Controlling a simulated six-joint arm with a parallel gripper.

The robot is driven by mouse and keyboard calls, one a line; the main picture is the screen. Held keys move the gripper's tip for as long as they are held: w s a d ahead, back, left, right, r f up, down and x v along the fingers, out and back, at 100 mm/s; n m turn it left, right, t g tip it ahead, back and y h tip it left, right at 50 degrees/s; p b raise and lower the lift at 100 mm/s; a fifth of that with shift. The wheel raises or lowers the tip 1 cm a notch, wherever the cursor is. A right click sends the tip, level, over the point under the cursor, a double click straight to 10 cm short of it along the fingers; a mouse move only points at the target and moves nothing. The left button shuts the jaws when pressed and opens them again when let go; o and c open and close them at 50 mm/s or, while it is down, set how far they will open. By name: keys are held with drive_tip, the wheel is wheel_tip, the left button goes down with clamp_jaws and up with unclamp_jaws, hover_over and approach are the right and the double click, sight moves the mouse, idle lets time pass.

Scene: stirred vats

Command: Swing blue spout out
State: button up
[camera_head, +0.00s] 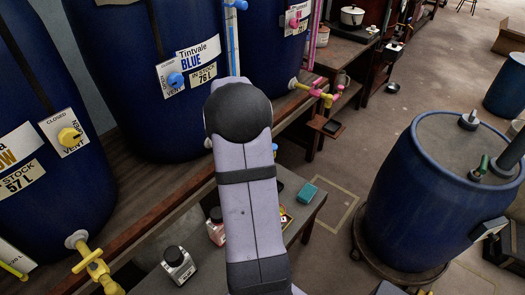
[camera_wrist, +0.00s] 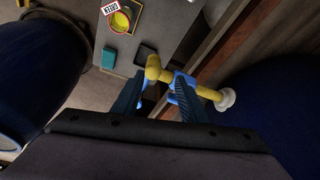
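The Tintvale BLUE vat (camera_head: 140,60) stands on the bench in the head view, but my arm hides its tap there. In the wrist view a brass-yellow tap (camera_wrist: 206,92) sticks out from a white flange on a dark blue vat (camera_wrist: 275,110). Blue parts (camera_wrist: 176,88) of the tap show beside my right-hand finger, partly covered. My gripper (camera_wrist: 158,85) is open, with its two dark blue fingers apart, one on each side of the tap's outer end. I cannot tell whether either finger touches it. The gripper is hidden in the head view.
Other taps stick out left, yellow (camera_head: 93,262), and right, pink (camera_head: 322,94). A blue drum (camera_head: 425,200) stands on the floor at right. Open floor lies between.

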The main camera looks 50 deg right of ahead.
drive_tip(key=s+d+r+m+p, duration=0.2)
drive_tip(key=d, duration=0.5)
drive_tip(key=shift+m+t+h, duration=0.4)
drive_tip(key=shift+m+h, duration=0.3)
drive_tip(key=shift+m, duration=0.2)
drive_tip(key=f+b, duration=0.1)
drive_tip(key=f, duration=0.1)
drive_tip(key=f+b, duration=0.3)
drive_tip(key=b, duration=0.1)
drive_tip(key=shift+w+a+f, duration=0.15)
drive_tip(key=shift+w+f, duration=0.1)
drive_tip(key=shift+f, duration=0.15)
drive_tip(key=shift+f, duration=0.1)
drive_tip(key=shift+p+x, duration=0.45)
drive_tip(key=shift+x, duration=3.1)
